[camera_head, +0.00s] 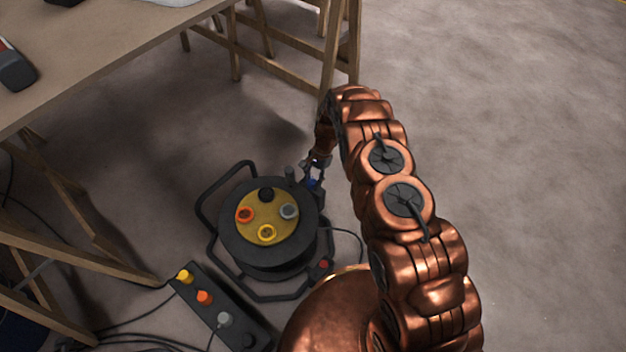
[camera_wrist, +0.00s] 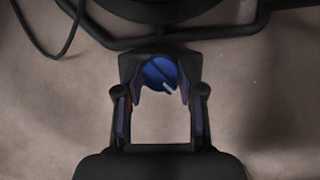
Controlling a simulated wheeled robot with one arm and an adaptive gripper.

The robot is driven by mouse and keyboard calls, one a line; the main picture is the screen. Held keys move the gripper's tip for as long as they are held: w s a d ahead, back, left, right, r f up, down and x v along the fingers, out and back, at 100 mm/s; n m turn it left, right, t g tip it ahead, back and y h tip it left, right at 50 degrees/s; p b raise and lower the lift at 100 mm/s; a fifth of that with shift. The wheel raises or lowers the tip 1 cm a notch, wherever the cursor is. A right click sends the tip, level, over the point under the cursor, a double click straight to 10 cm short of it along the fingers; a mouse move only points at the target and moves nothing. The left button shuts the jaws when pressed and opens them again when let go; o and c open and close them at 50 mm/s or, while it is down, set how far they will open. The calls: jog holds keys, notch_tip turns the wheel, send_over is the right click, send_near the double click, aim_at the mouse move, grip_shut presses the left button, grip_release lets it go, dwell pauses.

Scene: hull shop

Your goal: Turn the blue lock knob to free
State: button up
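The blue lock knob (camera_wrist: 158,72) sits just ahead of my gripper in the wrist view, at the edge of the cable reel's black frame. A short white mark on it points down and to the right. My gripper (camera_wrist: 161,84) is open, with one fingertip on each side of the knob. I cannot make out whether either fingertip touches it. In the head view, my gripper (camera_head: 315,175) reaches down at the right rear of the reel, and the blue knob (camera_head: 313,183) shows small between its fingers.
The black cable reel (camera_head: 232,247) has a yellow face with several coloured sockets. A power strip (camera_head: 245,338) with several coloured plugs lies in front of it. A wooden trestle table (camera_head: 110,55) stands at left. Loose cables cross the floor; the floor at right is clear.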

jog(key=o, duration=0.4)
jog(key=v, duration=1.2)
jog(key=shift+s, duration=0.1)
